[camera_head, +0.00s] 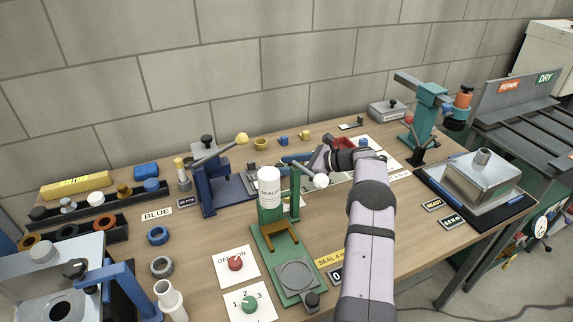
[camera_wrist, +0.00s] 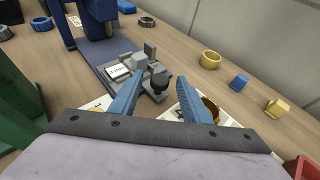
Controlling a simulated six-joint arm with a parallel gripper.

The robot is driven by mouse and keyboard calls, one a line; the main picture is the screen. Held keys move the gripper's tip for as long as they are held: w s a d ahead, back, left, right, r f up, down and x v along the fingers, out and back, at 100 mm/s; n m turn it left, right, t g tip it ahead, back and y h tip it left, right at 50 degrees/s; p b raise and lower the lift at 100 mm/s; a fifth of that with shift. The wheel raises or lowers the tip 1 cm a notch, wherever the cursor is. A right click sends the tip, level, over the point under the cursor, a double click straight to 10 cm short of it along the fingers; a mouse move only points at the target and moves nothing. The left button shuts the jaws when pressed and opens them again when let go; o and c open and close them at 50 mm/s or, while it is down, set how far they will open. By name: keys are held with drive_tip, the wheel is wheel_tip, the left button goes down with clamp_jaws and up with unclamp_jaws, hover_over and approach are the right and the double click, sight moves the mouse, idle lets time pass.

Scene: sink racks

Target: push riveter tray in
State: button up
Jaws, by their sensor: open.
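The blue lever press (camera_head: 207,185), apparently the riveter, stands left of centre with a yellow ball on its lever. Its flat blue tray (camera_head: 232,188) extends to the right; it also shows in the wrist view (camera_wrist: 96,52). Grey blocks and a white label sit on the tray's near end. Contact cannot be told. In the head view my gripper (camera_head: 284,162) is partly hidden behind the green press.
A yellow ring (camera_wrist: 209,60), a blue block (camera_wrist: 239,82) and a yellow block (camera_wrist: 276,108) lie beyond the tray. A red bin (camera_head: 343,143) is close by.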

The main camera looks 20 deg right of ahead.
clamp_jaws()
drive_tip(key=shift+a+p, duration=0.35)
drive_tip(key=shift+a, duration=2.05)
unclamp_jaws()
drive_tip(key=shift+b+v, duration=0.75)
drive_tip(key=shift+v, duration=2.9)
